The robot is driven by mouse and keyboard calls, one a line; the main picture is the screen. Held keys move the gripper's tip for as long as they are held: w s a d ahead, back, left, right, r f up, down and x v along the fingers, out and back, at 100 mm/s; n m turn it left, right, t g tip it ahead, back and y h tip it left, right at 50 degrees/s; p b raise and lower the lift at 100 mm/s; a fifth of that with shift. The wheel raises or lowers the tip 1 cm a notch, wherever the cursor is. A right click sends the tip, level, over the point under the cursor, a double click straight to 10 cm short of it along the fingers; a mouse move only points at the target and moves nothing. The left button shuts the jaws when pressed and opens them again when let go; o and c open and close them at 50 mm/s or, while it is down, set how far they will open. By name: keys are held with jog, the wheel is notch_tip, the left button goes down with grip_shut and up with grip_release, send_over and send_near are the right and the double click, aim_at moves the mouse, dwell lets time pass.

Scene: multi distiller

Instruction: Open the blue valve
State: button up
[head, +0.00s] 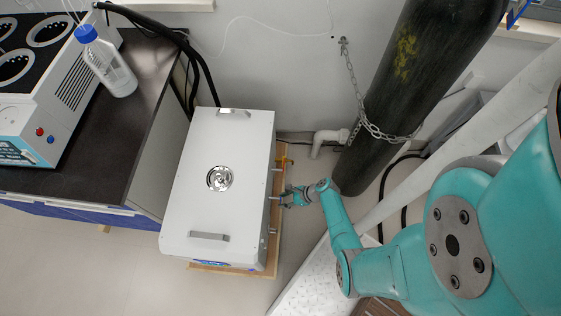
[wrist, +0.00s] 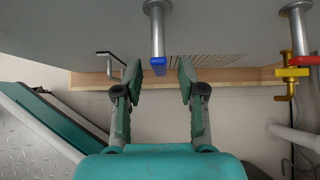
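The blue valve (wrist: 158,66) is a small blue handle at the end of a grey metal pipe that sticks out of the white box. In the wrist view it shows at the upper middle, between the fingertips. My gripper (wrist: 159,75) is open, with one finger to each side of the valve and a gap on both sides. In the head view my gripper (head: 290,197) is at the right side of the white box (head: 205,135). The blue handle cannot be made out clearly there.
A yellow tap with a red handle (wrist: 291,72) is on another pipe at right in the wrist view. A chained dark gas cylinder (head: 385,110) stands behind my arm. A dark bench (head: 130,120) with a blue-capped bottle (head: 109,65) is at left. A metal ramp (head: 315,285) lies in front.

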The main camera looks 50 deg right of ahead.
jog(key=shift+x, duration=1.1)
grip_shut()
